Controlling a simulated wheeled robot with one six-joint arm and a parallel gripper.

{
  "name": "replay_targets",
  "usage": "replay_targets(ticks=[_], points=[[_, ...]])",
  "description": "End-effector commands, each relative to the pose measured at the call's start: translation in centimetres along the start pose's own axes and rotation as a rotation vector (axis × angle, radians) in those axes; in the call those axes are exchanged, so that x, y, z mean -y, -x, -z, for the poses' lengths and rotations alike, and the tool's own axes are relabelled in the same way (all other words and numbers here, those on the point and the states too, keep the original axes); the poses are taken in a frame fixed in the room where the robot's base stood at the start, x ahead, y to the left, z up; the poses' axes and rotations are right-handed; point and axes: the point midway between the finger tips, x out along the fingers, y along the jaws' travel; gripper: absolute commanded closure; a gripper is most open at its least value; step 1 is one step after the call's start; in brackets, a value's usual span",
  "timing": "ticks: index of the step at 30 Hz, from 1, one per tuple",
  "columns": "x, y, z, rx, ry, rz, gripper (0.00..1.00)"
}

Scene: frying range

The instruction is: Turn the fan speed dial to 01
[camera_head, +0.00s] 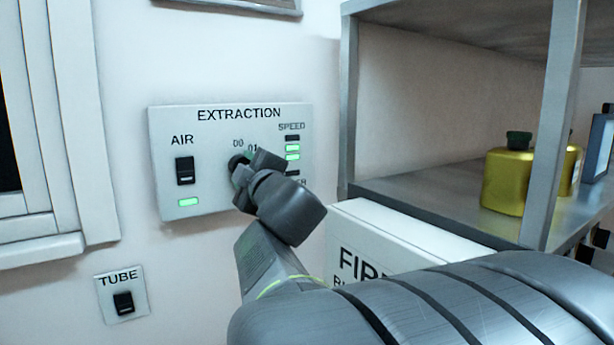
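The fan speed dial (238,162) is a dark round knob on the grey EXTRACTION panel (220,118) on the wall. Only its left edge shows; my gripper (250,167) covers the rest. The marks 00 and 01 show above the dial, and a small green patch shows by its upper edge. Any other marks and the dial's pointer are hidden. My gripper is at the dial, seen from behind; its fingertips are mostly hidden, so I cannot tell whether they grip it.
The panel also holds an AIR switch (185,170) with a green light below it, and a SPEED light column (292,148) with two lights green. A TUBE switch (123,302) is lower left. A metal shelf (430,190) with yellow canisters (507,182) and a white FIRE box (385,240) stand right.

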Motion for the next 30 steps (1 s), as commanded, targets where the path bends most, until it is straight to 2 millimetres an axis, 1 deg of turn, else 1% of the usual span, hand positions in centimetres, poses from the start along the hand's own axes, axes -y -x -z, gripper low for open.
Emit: replay_targets(ticks=[9,15,22,30], points=[[0.16,0.00,-0.22,-0.022,0.266,0.000,0.81],[0.12,0.00,-0.21,-0.033,0.384,0.000,0.81],[0.10,-0.01,-0.19,-0.040,0.461,0.001,0.81],[0.09,-0.02,-0.16,-0.043,0.487,0.001,0.81]])
